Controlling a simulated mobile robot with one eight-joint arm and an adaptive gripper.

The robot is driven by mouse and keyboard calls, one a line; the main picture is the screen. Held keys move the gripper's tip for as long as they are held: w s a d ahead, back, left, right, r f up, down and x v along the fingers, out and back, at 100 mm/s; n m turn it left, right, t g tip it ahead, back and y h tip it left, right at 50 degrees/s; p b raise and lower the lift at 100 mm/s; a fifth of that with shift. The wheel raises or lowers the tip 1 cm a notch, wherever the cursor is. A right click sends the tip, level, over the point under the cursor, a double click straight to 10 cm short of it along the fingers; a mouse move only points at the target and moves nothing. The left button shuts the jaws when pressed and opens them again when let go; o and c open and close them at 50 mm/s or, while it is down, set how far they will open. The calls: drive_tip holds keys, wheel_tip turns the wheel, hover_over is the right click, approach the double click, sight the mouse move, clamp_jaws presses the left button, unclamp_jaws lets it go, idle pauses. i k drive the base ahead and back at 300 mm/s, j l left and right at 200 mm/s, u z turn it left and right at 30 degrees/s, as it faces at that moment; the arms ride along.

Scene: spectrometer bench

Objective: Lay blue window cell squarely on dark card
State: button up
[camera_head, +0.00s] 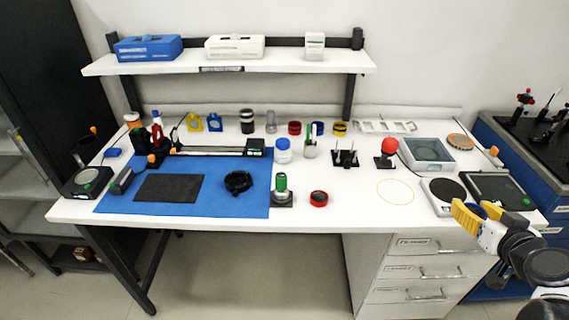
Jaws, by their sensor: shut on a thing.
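The dark card (168,188) lies flat on the blue mat (225,200) at the left of the bench, and its top is bare. My gripper (488,208), with yellow fingers, is at the far right, above the bench's front right corner. It is shut on a small dark blue thing (491,209), which looks like the blue window cell. Only part of it shows between the fingers, so its tilt cannot be told. My gripper is far to the right of the card.
A black ring-shaped part (238,182) lies just right of the card. A rail device (215,151) lies behind the card. Balances (443,193) are near my gripper. The white front-middle bench is largely clear.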

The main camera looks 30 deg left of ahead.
sight(170, 187)
drive_tip(key=i+j+u, duration=0.2)
drive_tip(key=j+u, duration=0.15)
drive_tip(key=i+j+u, duration=0.35)
drive_tip(key=j, duration=0.15)
drive_tip(key=i+j+u, duration=0.3)
drive_tip(key=k+j, duration=0.05)
drive_tip(key=k, duration=0.05)
